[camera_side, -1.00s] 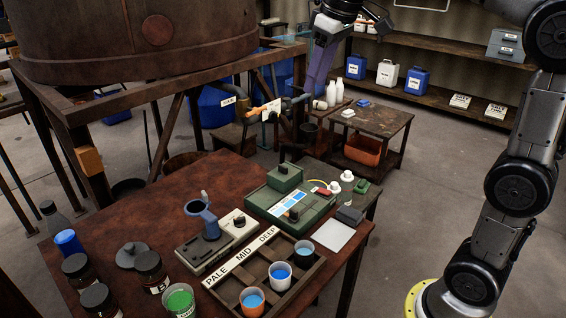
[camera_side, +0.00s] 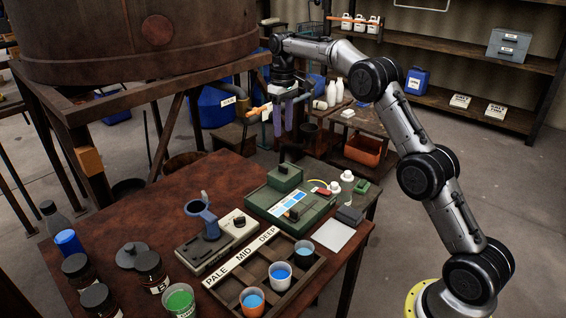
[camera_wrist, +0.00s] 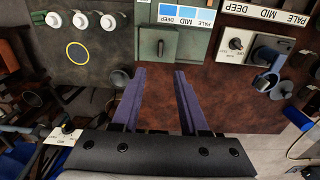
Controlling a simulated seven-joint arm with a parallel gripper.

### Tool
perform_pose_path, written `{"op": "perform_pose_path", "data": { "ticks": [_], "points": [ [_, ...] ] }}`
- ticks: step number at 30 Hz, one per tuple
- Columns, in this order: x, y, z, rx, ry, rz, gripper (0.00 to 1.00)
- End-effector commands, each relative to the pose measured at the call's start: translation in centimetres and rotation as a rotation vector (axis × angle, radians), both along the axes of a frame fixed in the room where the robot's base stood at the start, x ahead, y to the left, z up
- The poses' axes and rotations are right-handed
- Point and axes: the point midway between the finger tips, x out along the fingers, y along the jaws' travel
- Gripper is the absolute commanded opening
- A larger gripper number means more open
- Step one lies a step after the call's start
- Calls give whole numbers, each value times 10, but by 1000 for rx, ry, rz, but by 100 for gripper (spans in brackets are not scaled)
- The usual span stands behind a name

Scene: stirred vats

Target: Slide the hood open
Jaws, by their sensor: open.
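The green instrument (camera_side: 305,212) sits on the rust-brown table in the side view. A raised green hood (camera_side: 285,178) with a small dark handle is at its far end. In the wrist view the hood (camera_wrist: 174,52) is at top centre, with the dark handle (camera_wrist: 160,46) on it. My gripper (camera_side: 283,132) points down above and behind the hood in the side view, apart from it. In the wrist view my gripper (camera_wrist: 160,72) has its purple fingers spread and nothing between them. The fingertips lie just below the hood in that picture.
A grey meter with a blue clamp (camera_side: 208,222) stands left of the instrument. A PALE MID DEEP rack (camera_side: 262,278) with cups is in front. A pipe with an orange-handled valve (camera_side: 258,110) is close to my gripper. Jars (camera_side: 150,268) fill the near left.

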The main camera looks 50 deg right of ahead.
Motion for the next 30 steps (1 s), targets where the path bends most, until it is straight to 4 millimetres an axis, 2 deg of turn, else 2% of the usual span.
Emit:
{"op": "perform_pose_path", "data": {
  "ticks": [12, 18, 24, 30],
  "points": [
    [-1, 1, -80, 1, 5, 1, 44],
    [-1, 1, -110, 1, 2, 1, 44],
    [-1, 1, -124, 0, 1, 1, 44],
    [-1, 1, -127, 0, 1, 1, 44]
  ]
}}
